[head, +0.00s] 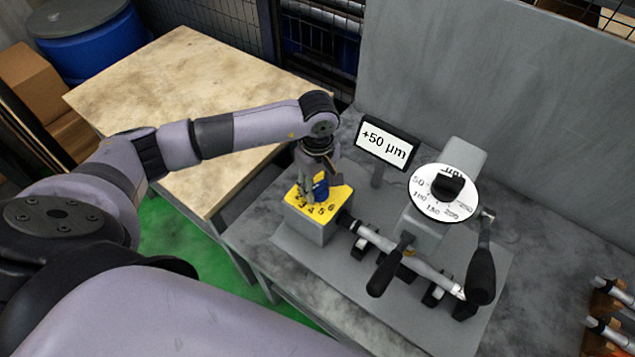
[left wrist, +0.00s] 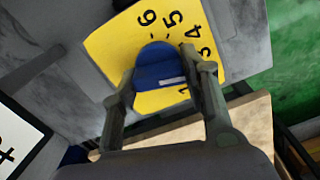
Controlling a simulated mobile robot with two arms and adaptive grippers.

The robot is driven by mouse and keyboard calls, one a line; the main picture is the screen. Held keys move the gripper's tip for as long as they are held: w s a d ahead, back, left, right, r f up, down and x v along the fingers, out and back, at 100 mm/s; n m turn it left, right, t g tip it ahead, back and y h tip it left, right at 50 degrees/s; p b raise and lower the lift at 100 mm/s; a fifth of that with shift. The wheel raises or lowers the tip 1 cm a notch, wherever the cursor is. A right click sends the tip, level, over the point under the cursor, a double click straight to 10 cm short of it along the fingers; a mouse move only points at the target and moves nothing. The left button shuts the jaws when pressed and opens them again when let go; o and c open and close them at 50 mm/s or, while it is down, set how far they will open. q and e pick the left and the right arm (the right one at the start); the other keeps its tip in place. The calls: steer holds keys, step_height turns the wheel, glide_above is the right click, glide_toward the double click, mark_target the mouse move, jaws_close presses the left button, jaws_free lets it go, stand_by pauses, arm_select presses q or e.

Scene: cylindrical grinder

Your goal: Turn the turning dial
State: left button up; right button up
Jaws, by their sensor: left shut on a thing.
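The turning dial (head: 322,187) is a blue knob on top of a box with a yellow number plate (head: 297,199). The plate is marked with numbers such as 4, 5 and 6. My left gripper (head: 318,181) reaches down over the box from above, shut on the blue knob. In the left wrist view the blue knob (left wrist: 158,67) sits between the two fingers of my left gripper (left wrist: 162,76). A white line shows on the knob, pointing toward the low numbers. The fingers cover part of the plate. My right gripper is not in view.
A display (head: 387,147) reading +50 µm stands behind the box. To the right is a grinder with a round white scale (head: 428,204), black handles and a metal shaft (head: 415,264). A wooden table (head: 190,95) is at the back left. Metal parts (head: 608,335) lie at the right edge.

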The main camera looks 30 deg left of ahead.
arm_select(q)
steer(key=shift+c, duration=0.6)
steer(key=shift+f+n+b, duration=0.15)
steer(key=shift+n+b, duration=1.15)
steer(key=shift+b, duration=0.15)
steer(key=shift+s+n+b, duration=0.1)
steer(key=shift+n+b, duration=0.95)
steer(key=shift+n, duration=0.15)
steer(key=shift+n+b, duration=0.3)
steer(key=shift+n, duration=0.1)
steer(key=shift+r, duration=0.2)
steer(key=o, duration=1.1)
